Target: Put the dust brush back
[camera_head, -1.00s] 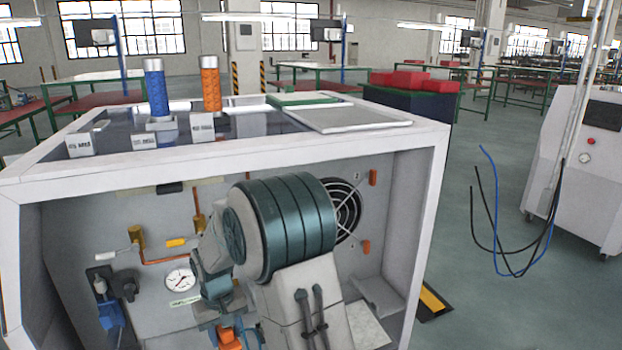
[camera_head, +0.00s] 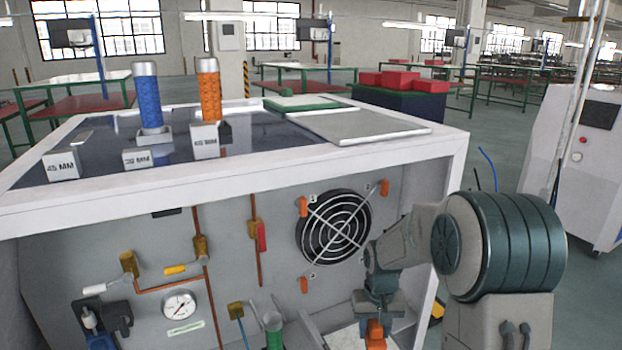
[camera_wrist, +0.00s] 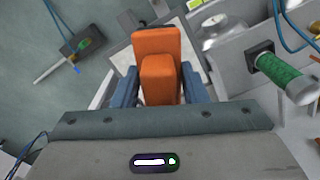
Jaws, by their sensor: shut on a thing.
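My gripper (camera_wrist: 158,88) is shut on an orange block-like thing, which I take to be the dust brush (camera_wrist: 157,50). The blue fingers press on its two sides in the wrist view. In the head view the orange brush (camera_head: 375,336) hangs below my gripper (camera_head: 376,318), at the lower right of the open generator housing (camera_head: 230,215). Its lower end is cut off by the frame there, and bristles cannot be made out clearly.
Inside the housing are a caged fan (camera_head: 335,228), a pressure gauge (camera_head: 179,304), valves and a green-handled part (camera_head: 273,336). Blue (camera_head: 148,98) and orange (camera_head: 208,90) cylinders and a grey tray (camera_head: 350,125) stand on top. A white machine (camera_head: 575,165) stands at right.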

